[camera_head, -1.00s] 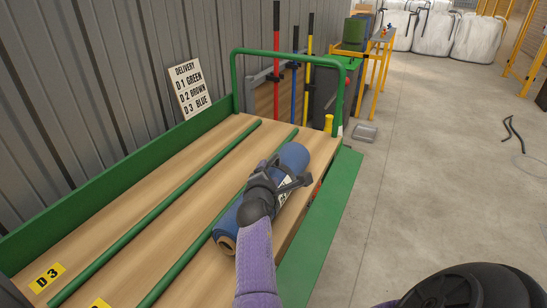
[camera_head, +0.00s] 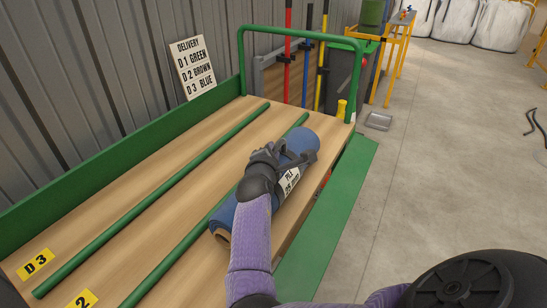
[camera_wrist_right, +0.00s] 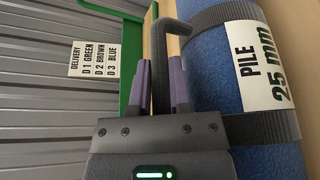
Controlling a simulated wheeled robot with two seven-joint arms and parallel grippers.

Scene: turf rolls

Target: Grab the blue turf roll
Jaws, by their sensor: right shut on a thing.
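The blue turf roll (camera_head: 240,212) lies on the wooden bed of a green-framed cart, in the lane nearest the cart's right edge. It has a dark strap and a white label reading PILE 25 mm; it also fills the right side of the right wrist view (camera_wrist_right: 215,70). My right gripper (camera_head: 283,160) is over the middle of the roll. In the right wrist view its purple-sided fingers (camera_wrist_right: 162,85) are shut on the dark handle (camera_wrist_right: 160,50) at the strap. The grip is partly hidden in the head view. My left gripper is not in view.
Green rails (camera_head: 165,185) divide the cart bed (camera_head: 130,190); yellow tags read D 3 (camera_head: 35,264) and 2. A delivery sign (camera_head: 193,67) pairs D 3 with blue. A green end hoop (camera_head: 300,31) stands at the far end. Open floor (camera_head: 430,180) lies right.

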